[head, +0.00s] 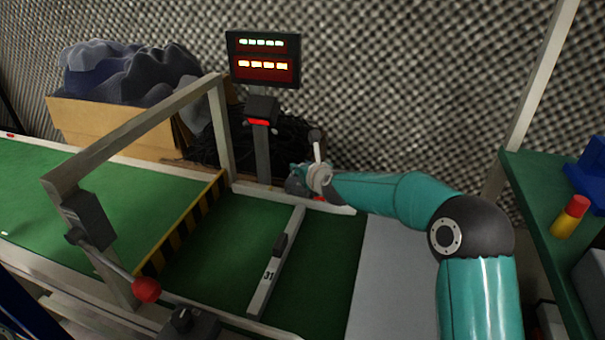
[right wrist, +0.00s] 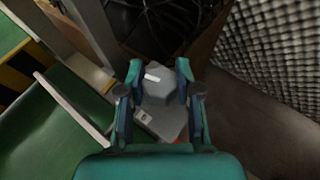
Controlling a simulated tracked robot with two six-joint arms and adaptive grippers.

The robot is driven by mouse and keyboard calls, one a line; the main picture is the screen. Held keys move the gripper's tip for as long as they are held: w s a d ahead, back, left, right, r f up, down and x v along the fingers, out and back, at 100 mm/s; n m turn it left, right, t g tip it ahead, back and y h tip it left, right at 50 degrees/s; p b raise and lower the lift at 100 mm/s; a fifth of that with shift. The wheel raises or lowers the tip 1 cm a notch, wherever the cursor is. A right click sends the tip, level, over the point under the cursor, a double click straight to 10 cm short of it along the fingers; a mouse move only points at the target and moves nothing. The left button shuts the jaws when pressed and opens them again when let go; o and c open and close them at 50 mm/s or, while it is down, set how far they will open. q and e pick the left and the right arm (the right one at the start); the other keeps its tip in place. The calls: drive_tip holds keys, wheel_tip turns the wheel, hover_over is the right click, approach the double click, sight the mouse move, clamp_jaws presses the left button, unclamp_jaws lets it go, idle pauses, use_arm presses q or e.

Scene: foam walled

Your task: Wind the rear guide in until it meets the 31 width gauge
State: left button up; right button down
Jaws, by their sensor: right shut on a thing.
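The width gauge (head: 264,292), a pale bar marked 31 with a dark grip, lies across the green belt. The rear guide (head: 335,208) is the pale rail along the belt's far edge. The gauge's far end is close to this rail; I cannot tell whether they touch. My right gripper (head: 303,180) is behind the rail. In the right wrist view its fingers (right wrist: 158,88) are shut on a grey knob (right wrist: 157,92) with a white mark, above a grey block (right wrist: 165,122). My left gripper is not in view.
A display post (head: 262,60) with lit digits stands behind the belt. A grey frame (head: 150,130) with a red-knobbed lever (head: 146,289) spans the belt at left. A cardboard box (head: 120,130) is behind. A green shelf (head: 540,200) is at right.

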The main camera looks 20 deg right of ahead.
drive_tip(key=c, duration=0.8)
unclamp_jaws()
drive_tip(key=shift+o, duration=0.2)
drive_tip(key=v, duration=1.2)
drive_tip(key=shift+a, duration=0.1)
